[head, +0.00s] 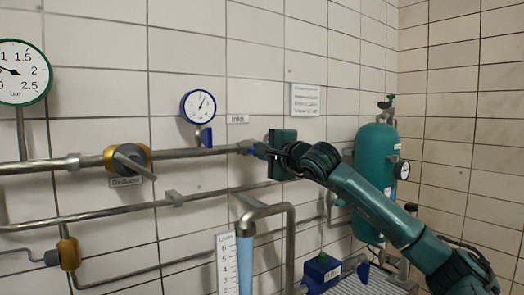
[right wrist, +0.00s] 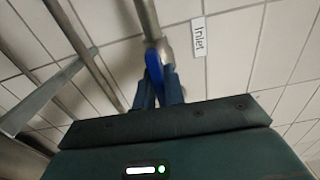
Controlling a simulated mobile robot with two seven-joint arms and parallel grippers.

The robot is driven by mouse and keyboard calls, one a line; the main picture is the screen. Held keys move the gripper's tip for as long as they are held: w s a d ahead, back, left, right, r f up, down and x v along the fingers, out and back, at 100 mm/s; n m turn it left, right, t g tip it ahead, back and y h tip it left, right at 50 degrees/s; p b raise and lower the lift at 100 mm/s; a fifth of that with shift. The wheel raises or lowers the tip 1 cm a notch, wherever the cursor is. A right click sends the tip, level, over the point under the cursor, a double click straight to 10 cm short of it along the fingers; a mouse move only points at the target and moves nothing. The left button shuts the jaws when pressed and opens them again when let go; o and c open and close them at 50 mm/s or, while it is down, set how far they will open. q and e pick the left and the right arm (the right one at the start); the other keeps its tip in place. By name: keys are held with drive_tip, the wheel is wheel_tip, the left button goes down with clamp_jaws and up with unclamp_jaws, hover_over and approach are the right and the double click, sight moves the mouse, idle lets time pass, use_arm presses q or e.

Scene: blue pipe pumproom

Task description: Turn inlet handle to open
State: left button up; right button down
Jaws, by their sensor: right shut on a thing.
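The blue inlet handle (right wrist: 154,68) shows in the right wrist view at the end of a metal pipe, beside a white label reading Inlet (right wrist: 199,37). My right gripper (right wrist: 157,88) is shut on this handle, with one dark blue finger on each side of it. In the head view my right gripper (head: 259,150) reaches in from the right to the end of the upper pipe (head: 195,152), just below the Inlet label (head: 237,118). There the gripper mostly hides the handle. My left gripper is not in view.
A small blue-rimmed gauge (head: 198,106) and a large gauge (head: 22,72) stand above the pipe. A brass valve with a grey handle (head: 130,158) is on the left. A green tank (head: 376,165) stands right. A grey bent pipe (head: 270,211) rises below the gripper.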

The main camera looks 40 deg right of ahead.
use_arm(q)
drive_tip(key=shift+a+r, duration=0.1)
use_arm(e)
drive_tip(key=shift+n, duration=0.4)
drive_tip(key=c, duration=1.5)
unclamp_jaws()
